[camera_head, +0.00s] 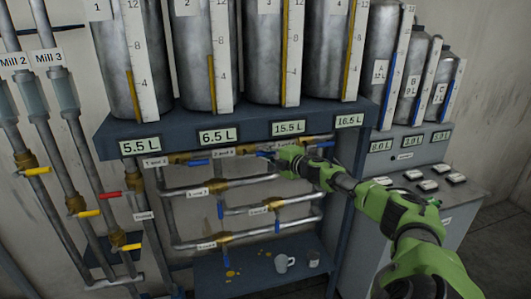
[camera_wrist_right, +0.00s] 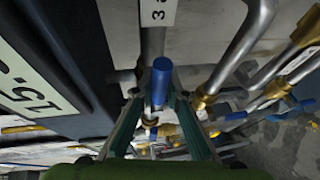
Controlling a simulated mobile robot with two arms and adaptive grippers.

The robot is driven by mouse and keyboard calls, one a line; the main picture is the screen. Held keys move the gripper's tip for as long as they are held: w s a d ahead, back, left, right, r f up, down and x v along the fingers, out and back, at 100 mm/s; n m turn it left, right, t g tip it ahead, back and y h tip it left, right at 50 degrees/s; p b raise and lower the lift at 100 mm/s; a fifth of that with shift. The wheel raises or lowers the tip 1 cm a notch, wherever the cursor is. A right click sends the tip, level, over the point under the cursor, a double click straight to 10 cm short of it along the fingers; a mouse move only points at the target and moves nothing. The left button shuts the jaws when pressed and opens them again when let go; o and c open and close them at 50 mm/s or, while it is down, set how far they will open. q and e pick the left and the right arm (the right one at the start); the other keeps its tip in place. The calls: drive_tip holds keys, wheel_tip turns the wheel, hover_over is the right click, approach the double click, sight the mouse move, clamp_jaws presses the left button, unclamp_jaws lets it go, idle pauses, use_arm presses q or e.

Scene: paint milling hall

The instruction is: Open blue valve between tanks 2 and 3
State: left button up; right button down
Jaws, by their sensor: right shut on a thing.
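A blue valve handle (camera_head: 264,153) sits on the upper pipe run below tanks 2 (camera_head: 208,50) and 3 (camera_head: 262,50). A small label (camera_head: 222,152) is on the pipe to its left, its text hard to read. My right gripper (camera_head: 281,157) is at this handle, coming from the right. In the right wrist view the blue handle (camera_wrist_right: 161,82) stands between the two fingers, and the gripper is shut on it. The gripper hides part of the pipe behind it. My left gripper is not in view.
Another blue handle (camera_head: 198,162) lies along the same pipe to the left. Lower pipes carry more blue handles (camera_head: 220,211). The tank shelf (camera_head: 180,126) with volume displays overhangs the valves. Mill pipes with yellow and red handles stand left.

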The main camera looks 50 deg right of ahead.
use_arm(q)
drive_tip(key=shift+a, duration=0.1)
use_arm(e)
drive_tip(key=shift+r, duration=0.15)
drive_tip(key=c, duration=2)
unclamp_jaws()
drive_tip(key=shift+s, duration=0.7)
drive_tip(key=shift+v, duration=2.35)
approach(267, 154)
drive_tip(key=shift+s+r, duration=0.25)
drive_tip(key=shift+s, duration=0.15)
